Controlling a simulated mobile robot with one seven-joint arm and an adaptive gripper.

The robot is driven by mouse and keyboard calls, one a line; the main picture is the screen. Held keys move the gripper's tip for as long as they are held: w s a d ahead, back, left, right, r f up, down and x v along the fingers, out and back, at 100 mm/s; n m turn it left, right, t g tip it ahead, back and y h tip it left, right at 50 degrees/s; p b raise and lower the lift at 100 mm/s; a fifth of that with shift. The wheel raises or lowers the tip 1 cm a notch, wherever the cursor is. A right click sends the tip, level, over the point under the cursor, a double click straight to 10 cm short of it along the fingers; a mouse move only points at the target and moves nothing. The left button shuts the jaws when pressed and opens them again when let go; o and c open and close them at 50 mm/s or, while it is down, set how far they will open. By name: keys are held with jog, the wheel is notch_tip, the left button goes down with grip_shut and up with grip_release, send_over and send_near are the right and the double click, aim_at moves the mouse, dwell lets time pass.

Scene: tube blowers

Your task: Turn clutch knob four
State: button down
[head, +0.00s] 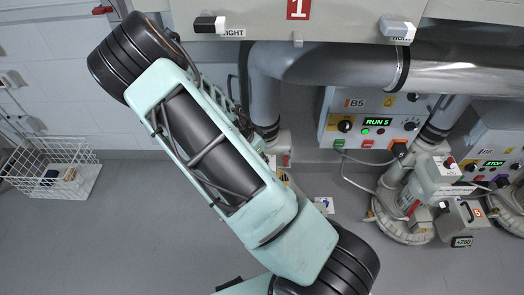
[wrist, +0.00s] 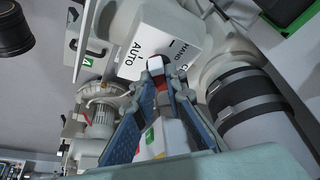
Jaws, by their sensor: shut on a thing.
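In the wrist view, my gripper (wrist: 168,78) has its two blue fingers closed around a small grey and dark knob (wrist: 165,86) with a red part at its end. The knob is in front of a white housing (wrist: 165,40) printed AUTO and HAND, with a further position cut off. The fingertips cover part of the knob, so its exact angle is hard to read. No number four shows on it. In the head view my arm hides the gripper and this knob.
In the head view, a control panel marked B5 (head: 373,122) shows RUN 5. Another panel showing STOP (head: 493,150) is at the right edge. A large pipe (head: 330,67) runs across the top. A white wire basket (head: 55,165) stands left. Floor is bare at lower left.

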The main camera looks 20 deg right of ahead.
jog(key=m+p, duration=0.1)
jog(key=m+g+p, duration=0.1)
jog(key=m, duration=0.1)
jog(key=shift+w+m+g, duration=0.2)
jog(key=shift+m+g, duration=0.1)
jog(key=shift+w+m+g, duration=0.2)
jog(key=shift+m+g, duration=0.6)
jog(key=shift+m, duration=1.5)
jog(key=c, duration=2)
grip_release()
jog(key=shift+o, duration=0.2)
jog(key=v, duration=1.2)
